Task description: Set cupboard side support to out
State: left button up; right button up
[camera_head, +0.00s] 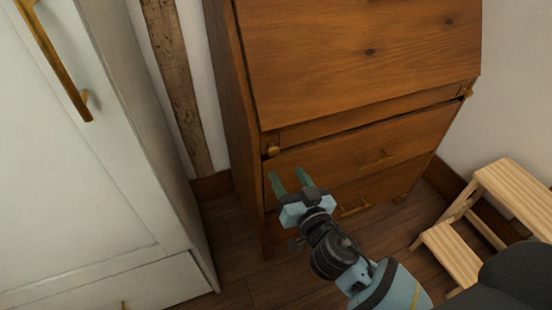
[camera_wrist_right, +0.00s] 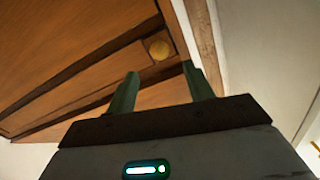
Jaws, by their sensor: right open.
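The cupboard is a brown wooden bureau (camera_head: 350,50) with a closed sloping front. Another brass knob (camera_head: 468,93) shows at the right front edge. My right gripper (camera_head: 288,174) is open and empty, its green fingertips just below the left knob in the head view. My left gripper is out of view.
Drawers with brass handles (camera_head: 376,160) lie below the support. A white wardrobe (camera_head: 60,160) stands at the left, with a gap of floor (camera_head: 232,250) between it and the bureau. A light wooden step stool (camera_head: 455,255) stands at the right.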

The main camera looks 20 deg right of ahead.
aim_at(275, 154)
jog(key=shift+w+a, duration=0.1)
jog(key=shift+w, duration=3.75)
grip_shut()
